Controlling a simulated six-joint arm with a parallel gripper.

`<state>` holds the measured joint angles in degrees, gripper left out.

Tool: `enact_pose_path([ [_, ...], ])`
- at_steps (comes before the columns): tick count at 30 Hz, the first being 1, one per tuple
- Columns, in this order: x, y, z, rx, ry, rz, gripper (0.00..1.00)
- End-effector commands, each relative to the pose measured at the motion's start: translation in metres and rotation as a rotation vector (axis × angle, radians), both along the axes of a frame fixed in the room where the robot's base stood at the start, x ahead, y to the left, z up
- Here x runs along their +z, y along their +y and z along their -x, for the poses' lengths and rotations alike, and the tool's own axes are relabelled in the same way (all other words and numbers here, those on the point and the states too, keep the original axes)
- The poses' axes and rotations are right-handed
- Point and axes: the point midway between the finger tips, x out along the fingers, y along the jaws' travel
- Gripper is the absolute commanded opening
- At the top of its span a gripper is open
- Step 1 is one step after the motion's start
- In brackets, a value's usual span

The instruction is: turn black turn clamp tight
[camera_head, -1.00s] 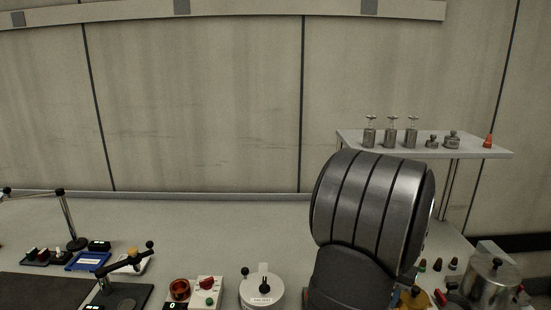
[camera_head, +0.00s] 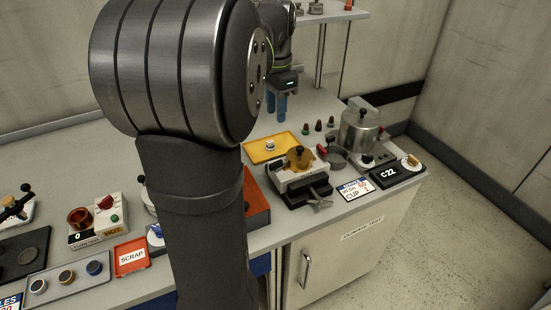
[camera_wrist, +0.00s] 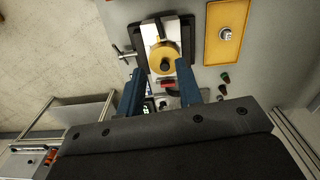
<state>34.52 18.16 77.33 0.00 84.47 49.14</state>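A black clamp or vise (camera_head: 309,191) with a metal T-handle (camera_head: 321,202) sits at the bench's front edge in the head view. It holds a pale block topped by a yellow round part (camera_head: 299,160) with a black knob. I cannot tell which black part is the turn clamp. In the wrist view the black clamp frame (camera_wrist: 140,62), T-handle (camera_wrist: 123,54) and yellow disc (camera_wrist: 164,58) lie just beyond my fingertips. My gripper (camera_head: 276,105) points down with blue fingers, behind the clamp and above the bench. In the wrist view my gripper (camera_wrist: 160,85) is open and empty.
A yellow tray (camera_head: 265,150) with a small metal part lies behind the clamp. A steel pot (camera_head: 360,130), a small pan (camera_head: 333,157) and a C-22 display box (camera_head: 390,174) stand to the right. My arm hides the middle of the bench.

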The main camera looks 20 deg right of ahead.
Motion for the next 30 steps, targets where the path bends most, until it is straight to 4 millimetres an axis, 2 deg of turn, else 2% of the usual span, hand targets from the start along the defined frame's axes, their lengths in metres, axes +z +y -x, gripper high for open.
enact_pose_path([
  [5,-0.02,0.0,0.001,-0.003,0.003,-0.003,0.33],
  [21,-0.136,0.0,0.001,-0.001,0.004,-0.003,0.33],
  [25,-0.156,0.0,0.001,-0.001,0.004,-0.003,0.33],
  [30,-0.169,0.0,0.0,-0.001,0.001,-0.001,0.33],
])
